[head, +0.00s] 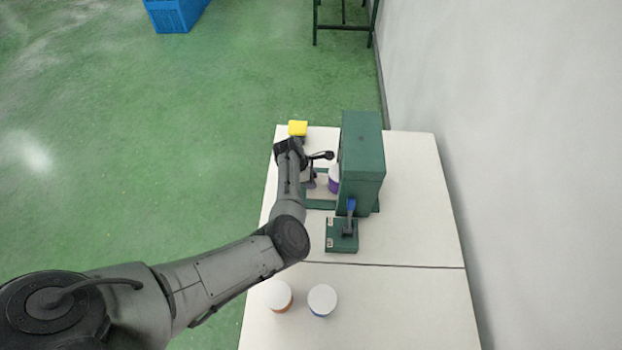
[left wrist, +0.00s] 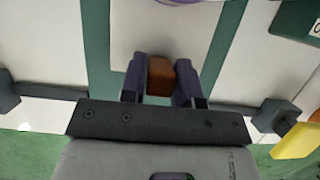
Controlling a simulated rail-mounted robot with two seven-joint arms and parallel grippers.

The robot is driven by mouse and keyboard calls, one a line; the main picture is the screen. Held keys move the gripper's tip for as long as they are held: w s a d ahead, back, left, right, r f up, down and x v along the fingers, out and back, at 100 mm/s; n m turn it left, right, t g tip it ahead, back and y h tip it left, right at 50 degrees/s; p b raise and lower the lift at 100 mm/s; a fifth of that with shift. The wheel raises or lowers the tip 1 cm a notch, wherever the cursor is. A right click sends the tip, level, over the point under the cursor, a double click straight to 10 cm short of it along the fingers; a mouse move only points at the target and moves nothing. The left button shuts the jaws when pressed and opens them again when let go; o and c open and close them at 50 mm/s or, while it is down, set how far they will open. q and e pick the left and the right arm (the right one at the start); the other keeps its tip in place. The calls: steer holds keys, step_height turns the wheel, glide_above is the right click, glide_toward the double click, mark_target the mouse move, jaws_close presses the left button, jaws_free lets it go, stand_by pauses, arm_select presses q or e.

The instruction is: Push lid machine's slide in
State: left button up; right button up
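The lid machine (head: 362,150) is a tall green box on the white table. Its slide (head: 321,190) is a pale plate between green rails, reaching out from the machine's left side. A purple container with a white top (head: 334,180) stands on the slide at the machine's opening, its far part hidden by the box. My left gripper (head: 309,176) is at the slide's outer end. In the left wrist view its fingers (left wrist: 160,88) lie on both sides of the slide's brown handle block (left wrist: 160,74) and appear closed on it. My right gripper is out of view.
A green base (head: 341,236) with a blue-topped lever (head: 351,206) sits in front of the machine. A yellow block (head: 298,128) is at the table's far left corner. Two white-topped jars, one orange (head: 278,296) and one blue (head: 322,300), stand nearer. The table's right side is clear.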

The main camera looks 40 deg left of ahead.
arm_select(q)
steer(key=o, duration=0.4)
steer(key=shift+s+a+r, duration=0.15)
steer(key=shift+a+r, duration=0.05)
steer(key=shift+r, duration=0.25)
steer(key=shift+p+v, duration=1.6)
steer(key=shift+v, duration=4.85)
steer(key=shift+c, duration=0.4)
